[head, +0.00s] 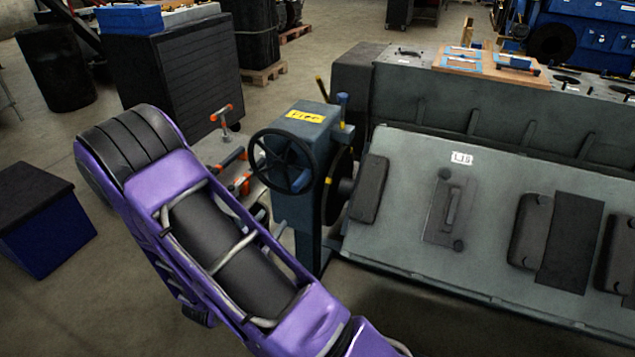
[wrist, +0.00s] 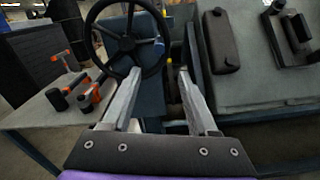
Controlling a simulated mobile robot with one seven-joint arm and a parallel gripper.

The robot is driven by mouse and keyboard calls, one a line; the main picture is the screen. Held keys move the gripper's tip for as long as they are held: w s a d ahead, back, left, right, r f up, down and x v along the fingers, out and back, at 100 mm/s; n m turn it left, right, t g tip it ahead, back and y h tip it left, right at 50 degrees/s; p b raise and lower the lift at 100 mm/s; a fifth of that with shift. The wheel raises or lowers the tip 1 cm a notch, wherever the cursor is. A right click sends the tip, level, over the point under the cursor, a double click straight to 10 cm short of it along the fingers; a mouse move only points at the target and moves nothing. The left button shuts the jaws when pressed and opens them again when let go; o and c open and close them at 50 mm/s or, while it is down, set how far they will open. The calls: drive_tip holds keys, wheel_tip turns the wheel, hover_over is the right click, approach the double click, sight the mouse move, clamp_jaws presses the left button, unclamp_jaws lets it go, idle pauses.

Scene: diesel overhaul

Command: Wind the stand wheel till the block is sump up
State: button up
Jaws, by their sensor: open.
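The stand wheel (head: 284,161) is a black spoked handwheel on the left face of the blue-grey stand (head: 312,130), which has a yellow label on top. The grey engine block (head: 465,200) is mounted to the right of the stand, its side with dark covers and a label facing me. In the wrist view the wheel (wrist: 126,40) is ahead, at the top. My gripper (wrist: 157,80) is open, its two pale fingers pointing at the lower part of the wheel, with nothing seen held between them. Whether a finger touches the rim I cannot tell. The gripper is not clearly visible in the head view.
A bench (wrist: 40,112) with orange-and-black tools stands left of the wheel. A dark cabinet (head: 185,80) and a blue box (head: 45,235) stand to the left. Open floor lies between them.

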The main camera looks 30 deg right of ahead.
sight(300, 182)
drive_tip(key=x, duration=1.7)
drive_tip(key=shift+w+d+r, duration=0.1)
drive_tip(key=shift+w, duration=0.05)
drive_tip(key=shift+c, duration=0.2)
clamp_jaws()
idle(0.5)
